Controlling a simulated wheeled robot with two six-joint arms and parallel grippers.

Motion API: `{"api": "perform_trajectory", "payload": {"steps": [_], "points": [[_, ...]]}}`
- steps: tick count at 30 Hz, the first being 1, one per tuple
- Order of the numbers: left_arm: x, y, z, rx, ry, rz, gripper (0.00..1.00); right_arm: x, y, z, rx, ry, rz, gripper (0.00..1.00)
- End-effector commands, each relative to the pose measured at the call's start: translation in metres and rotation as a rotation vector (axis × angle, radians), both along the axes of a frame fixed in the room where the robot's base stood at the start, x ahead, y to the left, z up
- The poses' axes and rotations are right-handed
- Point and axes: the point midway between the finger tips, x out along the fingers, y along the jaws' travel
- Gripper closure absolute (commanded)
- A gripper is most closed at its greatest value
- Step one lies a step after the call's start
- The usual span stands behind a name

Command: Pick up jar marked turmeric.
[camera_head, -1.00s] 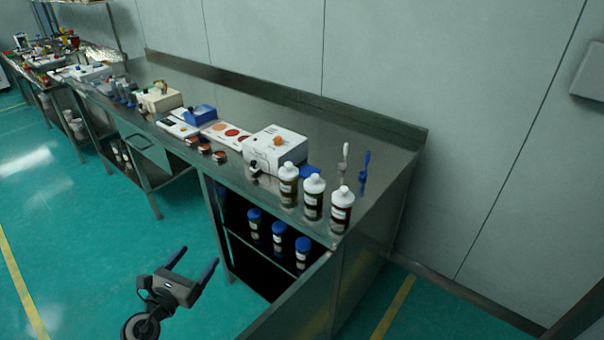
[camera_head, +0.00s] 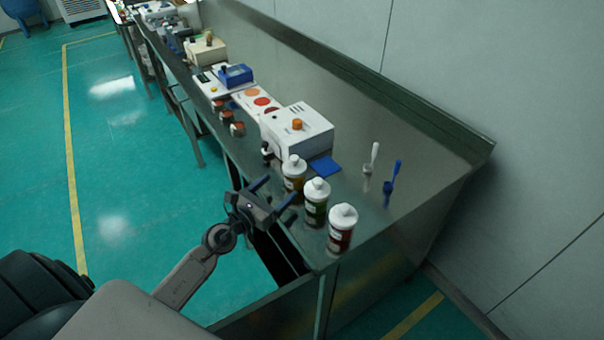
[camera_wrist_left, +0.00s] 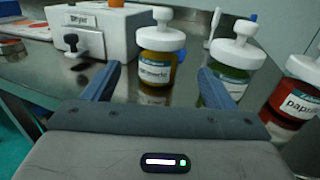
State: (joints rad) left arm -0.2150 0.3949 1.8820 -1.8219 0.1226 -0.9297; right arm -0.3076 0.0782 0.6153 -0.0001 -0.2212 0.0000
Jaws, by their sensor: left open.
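The turmeric jar (camera_head: 294,178) is the leftmost of three white-capped jars near the front edge of the steel table. In the left wrist view it has yellow-brown contents and a label (camera_wrist_left: 154,71) that is hard to read fully. My left gripper (camera_head: 279,190) is open and empty at the table's front edge, just short of this jar. In the wrist view the jar stands upright between the two fingers' lines, beyond the tips. My right gripper is out of view.
A green jar (camera_head: 315,207) and a red paprika jar (camera_head: 341,233) stand to the right of it. A white dryer box (camera_head: 300,130) and a blue pad (camera_head: 325,166) are behind. Small brushes (camera_head: 391,182) stand further right. Bare steel lies beyond them.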

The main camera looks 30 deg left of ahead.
Motion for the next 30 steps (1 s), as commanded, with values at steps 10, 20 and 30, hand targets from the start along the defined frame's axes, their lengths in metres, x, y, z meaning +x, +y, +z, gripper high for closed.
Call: {"api": "perform_trajectory", "payload": {"steps": [10,20,30], "points": [[0.034,-0.008,0.001,0.0,-0.001,0.0,0.22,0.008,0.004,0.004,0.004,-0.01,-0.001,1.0],[0.078,-0.017,0.001,-0.001,-0.001,0.0,0.22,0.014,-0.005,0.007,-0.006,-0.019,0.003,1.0],[0.082,-0.018,0.0,0.0,0.0,-0.001,0.3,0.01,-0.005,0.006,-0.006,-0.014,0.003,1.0]]}}
